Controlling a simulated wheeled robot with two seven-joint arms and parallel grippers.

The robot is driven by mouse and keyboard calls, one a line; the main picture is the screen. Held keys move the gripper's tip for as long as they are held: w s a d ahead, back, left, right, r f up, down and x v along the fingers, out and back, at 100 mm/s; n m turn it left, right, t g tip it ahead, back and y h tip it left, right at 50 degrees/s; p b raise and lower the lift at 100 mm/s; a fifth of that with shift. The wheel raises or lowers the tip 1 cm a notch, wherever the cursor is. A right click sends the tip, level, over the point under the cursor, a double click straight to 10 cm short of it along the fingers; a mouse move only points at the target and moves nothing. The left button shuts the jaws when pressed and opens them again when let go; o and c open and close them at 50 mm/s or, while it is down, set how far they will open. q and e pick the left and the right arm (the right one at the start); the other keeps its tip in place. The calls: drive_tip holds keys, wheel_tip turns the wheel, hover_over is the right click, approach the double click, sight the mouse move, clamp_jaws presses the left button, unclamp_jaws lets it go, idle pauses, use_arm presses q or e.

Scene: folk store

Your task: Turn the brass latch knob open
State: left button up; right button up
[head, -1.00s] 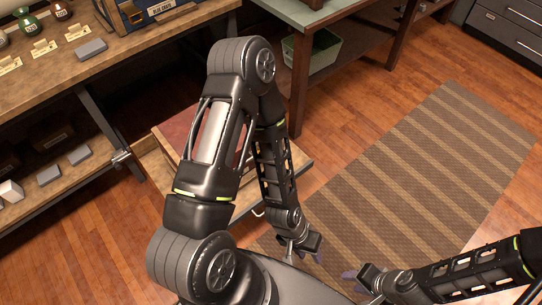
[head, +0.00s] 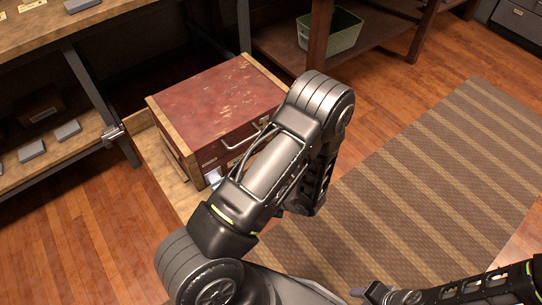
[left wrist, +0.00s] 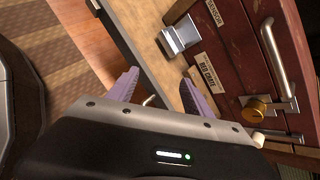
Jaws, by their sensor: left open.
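A red crate (head: 215,100) with wooden edges stands on a low wooden board. In the left wrist view its front (left wrist: 225,60) carries a "RED CRATE" label, a silver handle, a silver metal catch (left wrist: 180,36) and the round brass latch knob (left wrist: 256,108). The knob lies to the right of my left gripper (left wrist: 160,92), whose purple fingers are apart with nothing between them. The knob is outside the fingers. In the head view my left arm hides the knob and most of that gripper.
The wooden board (head: 165,175) sticks out around the crate. A workbench with shelves (head: 60,145) stands at left, and a table with a green bin (head: 330,30) behind. A striped rug (head: 420,180) and open floor lie at right.

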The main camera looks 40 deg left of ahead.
use_arm(q)
drive_tip(key=w+t, duration=0.1)
drive_tip(key=w, duration=0.1)
drive_tip(key=w+a+m+t+y+b, duration=0.1)
drive_tip(key=w, duration=0.2)
drive_tip(key=w+a+t+y, duration=0.1)
drive_tip(key=w, duration=0.1)
drive_tip(key=shift+w+a+m+t+b, duration=0.1)
drive_tip(key=shift+w+m+t+b, duration=0.2)
drive_tip(key=shift+w+b, duration=0.1)
drive_tip(key=w+r+m+t+y+b, duration=0.1)
drive_tip(key=w+r+t, duration=0.3)
drive_tip(key=w, duration=0.4)
drive_tip(key=shift+w+r+m, duration=0.2)
drive_tip(key=shift+r+m, duration=0.15)
drive_tip(key=shift+m, duration=0.05)
use_arm(e)
wheel_tip(320, 180, down, 6)
drive_tip(key=shift+w+d+r, duration=0.1)
drive_tip(key=shift+r, duration=0.1)
use_arm(q)
drive_tip(key=b+x, duration=0.2)
drive_tip(key=x, duration=0.5)
drive_tip(key=shift+w+a, duration=0.2)
use_arm(e)
drive_tip(key=shift+w+d+f, duration=0.1)
drive_tip(key=shift+f, duration=0.35)
drive_tip(key=shift+w+d+f, duration=0.1)
drive_tip(key=shift+f, duration=0.35)
